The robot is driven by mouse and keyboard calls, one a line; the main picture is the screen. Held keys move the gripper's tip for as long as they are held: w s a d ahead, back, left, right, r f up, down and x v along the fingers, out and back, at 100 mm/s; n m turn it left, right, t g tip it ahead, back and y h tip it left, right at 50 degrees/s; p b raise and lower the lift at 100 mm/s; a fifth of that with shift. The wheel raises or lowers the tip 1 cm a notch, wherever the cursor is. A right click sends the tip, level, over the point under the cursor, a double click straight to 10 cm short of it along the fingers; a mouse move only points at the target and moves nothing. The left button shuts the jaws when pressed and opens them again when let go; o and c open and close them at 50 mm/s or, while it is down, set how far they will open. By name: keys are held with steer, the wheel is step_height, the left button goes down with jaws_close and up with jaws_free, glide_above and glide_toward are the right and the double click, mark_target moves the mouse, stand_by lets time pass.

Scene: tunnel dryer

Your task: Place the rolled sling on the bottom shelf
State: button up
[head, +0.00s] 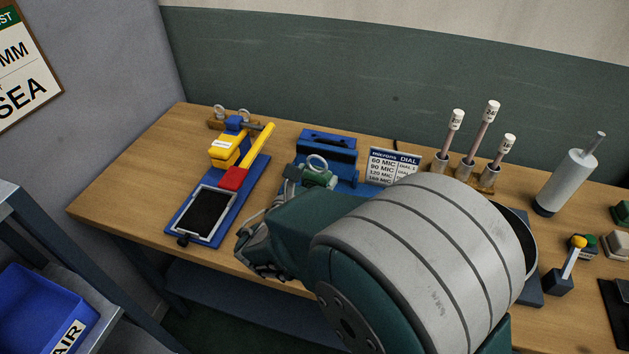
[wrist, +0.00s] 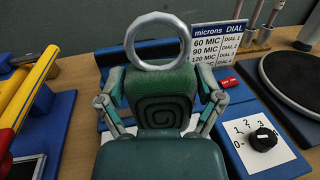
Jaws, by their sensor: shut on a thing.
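The rolled sling (wrist: 163,108) is a green roll with a spiral end and a pale metal ring standing on top. In the wrist view it sits between the two fingers of my gripper (wrist: 161,88), which is shut on it. In the head view the sling (head: 320,179) shows just above my forearm, in front of a blue fixture. Most of my gripper is hidden there, and I cannot tell whether the sling touches the bench. A low grey-blue shelf (head: 225,300) shows under the bench, partly hidden by my arm.
The wooden bench (head: 130,200) holds a blue and yellow press (head: 228,165) at left, the blue fixture (head: 328,143), a microns sign (head: 390,166) and several white-topped tools at right. A blue bin (head: 40,310) stands on a rack at lower left.

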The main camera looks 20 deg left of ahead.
steer(key=s+d+r, duration=0.5)
steer(key=s+r, duration=0.1)
steer(key=s, duration=0.4)
steer(key=shift+s+r, duration=0.15)
steer(key=shift+r, duration=0.25)
